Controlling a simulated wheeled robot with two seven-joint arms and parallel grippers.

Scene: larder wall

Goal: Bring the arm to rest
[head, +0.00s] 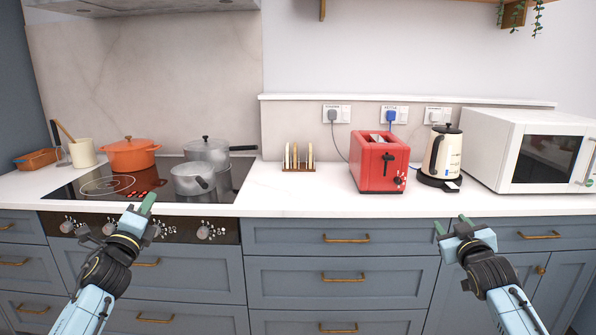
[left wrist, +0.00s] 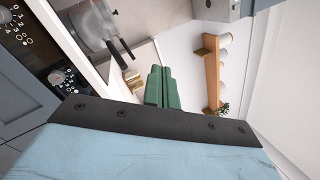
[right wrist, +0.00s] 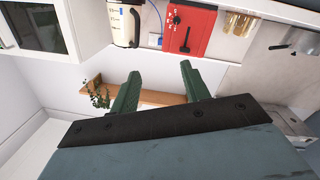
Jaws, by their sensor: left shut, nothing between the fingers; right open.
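My left gripper (head: 148,203) is raised in front of the hob's front edge at the left of the head view. In the left wrist view its green fingers (left wrist: 163,87) are together with nothing between them. My right gripper (head: 451,225) is in front of the drawers below the counter's edge, on the right of the head view. In the right wrist view its green fingers (right wrist: 158,88) stand apart, with nothing between them. Neither gripper touches anything that I can see.
The white counter (head: 290,200) carries a hob (head: 90,187) with an orange pot (head: 130,155) and grey pans (head: 206,152). Further right are a toast rack (head: 298,166), red toaster (head: 379,162), kettle (head: 445,152) and microwave (head: 500,150). Blue drawers (head: 300,278) stand below.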

